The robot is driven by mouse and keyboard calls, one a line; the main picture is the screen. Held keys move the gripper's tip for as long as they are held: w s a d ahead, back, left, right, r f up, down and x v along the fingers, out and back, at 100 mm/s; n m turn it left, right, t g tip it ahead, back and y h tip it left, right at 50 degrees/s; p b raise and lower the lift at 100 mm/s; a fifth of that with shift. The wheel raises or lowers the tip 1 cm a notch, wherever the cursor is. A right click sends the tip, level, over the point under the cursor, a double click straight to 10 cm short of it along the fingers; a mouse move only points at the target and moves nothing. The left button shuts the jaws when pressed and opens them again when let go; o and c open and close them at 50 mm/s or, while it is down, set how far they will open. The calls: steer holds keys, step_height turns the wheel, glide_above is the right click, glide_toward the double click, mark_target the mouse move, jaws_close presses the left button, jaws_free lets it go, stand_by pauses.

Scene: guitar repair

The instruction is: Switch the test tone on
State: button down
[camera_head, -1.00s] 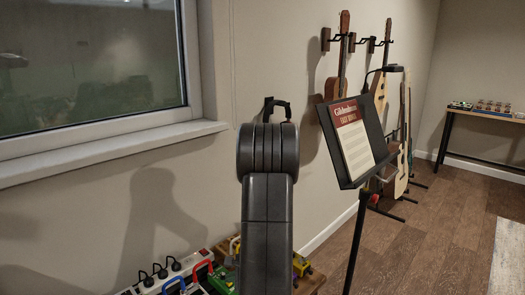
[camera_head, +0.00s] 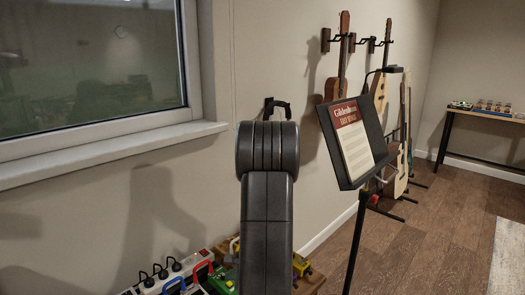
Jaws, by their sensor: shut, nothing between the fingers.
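No part that I can identify as a test tone switch shows in the head view. At the bottom left, a white power strip (camera_head: 203,257) holds several black plugs. A green pedal (camera_head: 222,283) sits beside it, partly behind my arm. Other small coloured pedals and red and blue cables or handles crowd there, cut by the lower edge. My dark grey arm rises in the middle and bends at its top.
A music stand (camera_head: 352,140) with a sheet stands right of my arm. A window (camera_head: 90,65) with a sill is on the left wall. Guitars (camera_head: 335,85) hang at the back. A bench with pedals (camera_head: 485,106) stands far right.

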steer(key=shift+r+p, duration=2)
steer(key=shift+r, duration=0.95)
